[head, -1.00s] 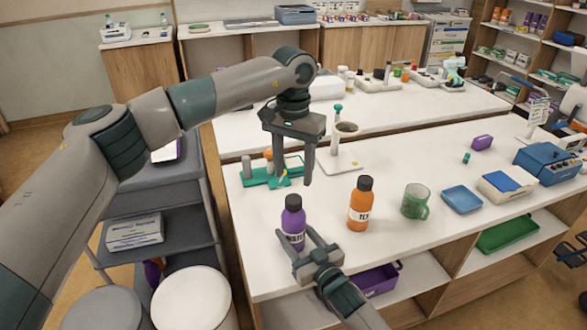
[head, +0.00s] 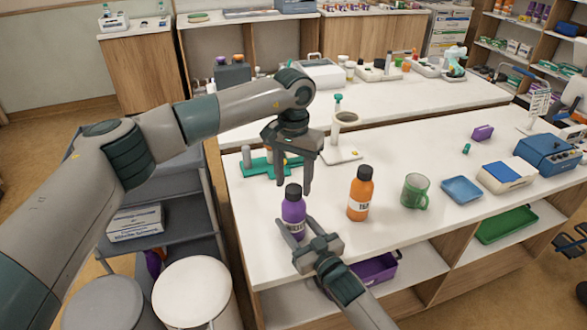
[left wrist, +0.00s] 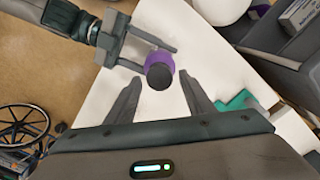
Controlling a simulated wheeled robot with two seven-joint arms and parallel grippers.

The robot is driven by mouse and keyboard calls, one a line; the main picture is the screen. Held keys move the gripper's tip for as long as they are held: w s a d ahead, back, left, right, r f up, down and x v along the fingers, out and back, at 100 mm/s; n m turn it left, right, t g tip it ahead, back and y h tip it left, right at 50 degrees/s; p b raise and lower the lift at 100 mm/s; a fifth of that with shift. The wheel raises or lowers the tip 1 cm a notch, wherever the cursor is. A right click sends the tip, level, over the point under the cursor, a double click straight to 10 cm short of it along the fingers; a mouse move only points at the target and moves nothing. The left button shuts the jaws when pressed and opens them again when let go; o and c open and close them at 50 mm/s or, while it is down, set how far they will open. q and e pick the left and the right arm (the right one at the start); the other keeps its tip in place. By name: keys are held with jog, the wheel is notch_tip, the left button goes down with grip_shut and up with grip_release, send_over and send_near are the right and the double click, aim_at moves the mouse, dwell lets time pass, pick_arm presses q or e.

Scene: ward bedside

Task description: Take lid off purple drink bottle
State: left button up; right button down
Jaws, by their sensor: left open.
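The purple drink bottle (head: 293,212) stands upright near the front edge of the white counter. Its dark lid (head: 293,191) is on it. It also shows from above in the left wrist view (left wrist: 168,60), lid towards the camera. My left gripper (head: 294,177) is open and points down just above the lid. In the left wrist view its fingers (left wrist: 158,92) are apart, with the lid a little beyond their tips. My right gripper (head: 296,226) has its fingers on either side of the bottle's lower body and appears shut on it. Exact finger contact is partly hidden.
An orange bottle (head: 360,193) stands to the right, then a green mug (head: 415,191) and a blue tray (head: 461,190). A green rack (head: 258,167) is behind my left gripper. A purple bin (head: 375,270) sits on the shelf below.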

pick_arm(q)
jog(key=shift+f, duration=0.75)
jog(key=c, duration=1.1)
jog(key=shift+o, duration=0.2)
